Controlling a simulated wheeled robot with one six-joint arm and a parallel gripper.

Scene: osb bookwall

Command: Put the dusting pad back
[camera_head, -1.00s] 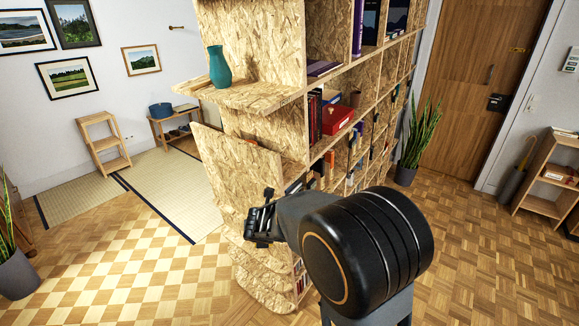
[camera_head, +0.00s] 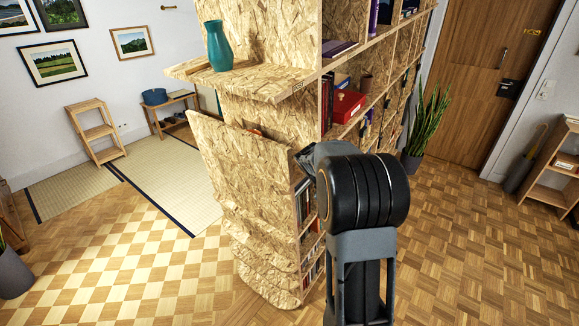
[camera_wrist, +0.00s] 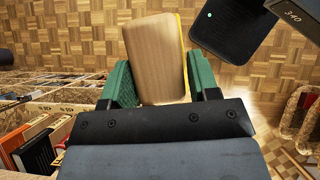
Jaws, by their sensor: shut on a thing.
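The dusting pad (camera_wrist: 160,55) shows in the wrist view as a block with a pale wooden back and a yellow edge along its right side. My gripper (camera_wrist: 162,82) is shut on it, with one green finger on either side. The pad sticks out beyond the fingertips, above the parquet floor. In the head view the pad and the fingers are hidden behind my arm, which is beside the end of the OSB bookwall (camera_head: 265,185). No place for the pad can be made out for certain.
A teal vase (camera_head: 218,46) stands on the bookwall's end shelf. A red box (camera_head: 348,105) sits on a shelf near my arm. Books (camera_wrist: 38,152) lie close at the wrist view's lower left. A potted plant (camera_head: 428,115) stands by the door. The parquet right of my arm is clear.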

